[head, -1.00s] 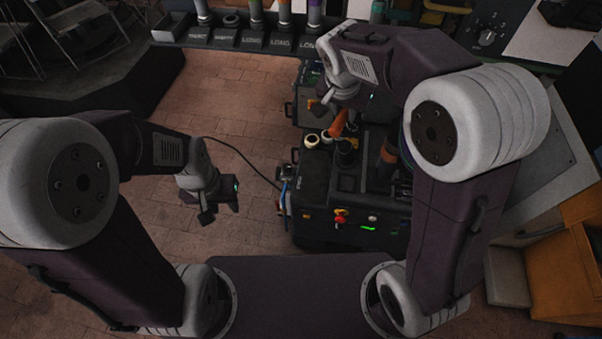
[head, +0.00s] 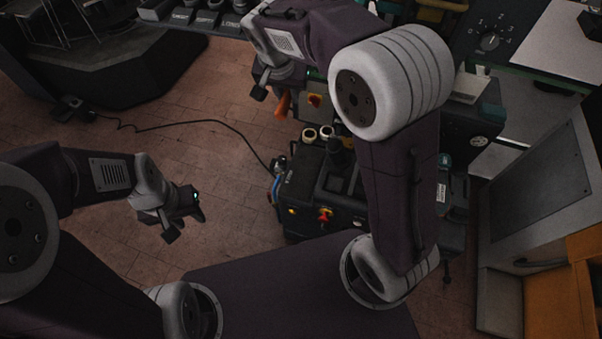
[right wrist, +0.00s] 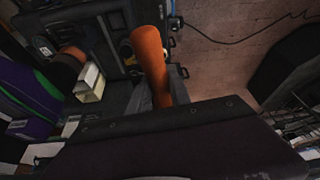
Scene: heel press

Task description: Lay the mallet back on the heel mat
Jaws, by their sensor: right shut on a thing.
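My right gripper (head: 272,88) is shut on the orange handle (right wrist: 150,60) of what appears to be the mallet. The handle also shows below the gripper in the head view (head: 282,106), at the far left side of the dark press. The mallet's head cannot be made out; my wrist and gripper cover that part. My left gripper (head: 186,224) hangs over the brick floor at the left with nothing seen in it, and its jaw gap is too dark to judge. I cannot pick out the heel mat; my right arm hides part of the press.
The dark press (head: 302,205) stands in the centre, with two pale rings (head: 318,133) and red and yellow controls (head: 325,214). A black cable (head: 190,123) crosses the open brick floor. A grey cabinet (head: 540,180) is at the right, and a labelled rack (head: 195,15) at the top.

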